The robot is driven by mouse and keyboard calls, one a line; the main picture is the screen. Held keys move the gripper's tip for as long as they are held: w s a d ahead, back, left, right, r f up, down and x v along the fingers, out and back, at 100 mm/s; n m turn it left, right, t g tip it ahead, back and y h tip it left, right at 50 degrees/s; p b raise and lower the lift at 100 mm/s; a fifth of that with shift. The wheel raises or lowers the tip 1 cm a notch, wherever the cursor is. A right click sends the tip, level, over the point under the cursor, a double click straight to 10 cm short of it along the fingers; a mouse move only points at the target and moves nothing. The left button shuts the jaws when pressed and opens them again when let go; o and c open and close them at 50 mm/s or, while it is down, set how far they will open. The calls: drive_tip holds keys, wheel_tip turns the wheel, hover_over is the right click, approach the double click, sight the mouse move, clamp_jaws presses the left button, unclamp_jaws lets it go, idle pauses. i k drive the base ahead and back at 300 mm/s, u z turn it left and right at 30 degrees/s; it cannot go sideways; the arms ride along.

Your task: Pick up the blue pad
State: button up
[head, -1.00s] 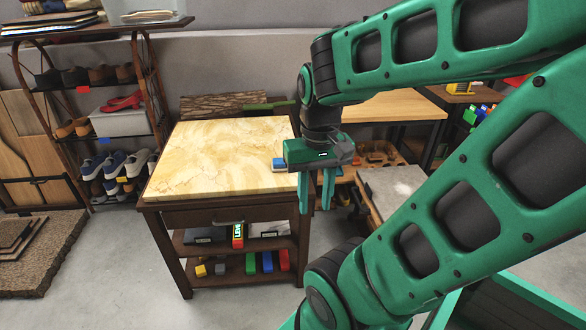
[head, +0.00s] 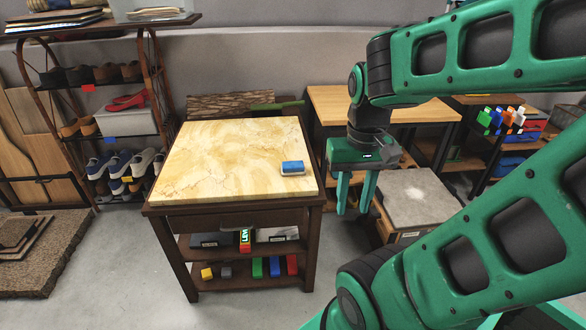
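A blue pad (head: 292,166) with a pale underside lies near the right edge of the marble-topped table (head: 225,155). Nothing covers it. My gripper (head: 355,212) hangs to the right of the table, pointing down, with its two green fingers apart and nothing between them. In the picture its fingertips are lower than the pad and to the right of it. The gripper does not touch the pad.
Below the tabletop are shelves with coloured blocks (head: 274,266) and a box. A grey slab-topped stand (head: 418,194) is behind my gripper. A shoe rack (head: 108,125) stands at left. A wooden table (head: 385,108) is behind. Most of the marble top is clear.

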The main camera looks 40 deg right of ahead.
sight(288, 167)
drive_tip(key=i, duration=0.9)
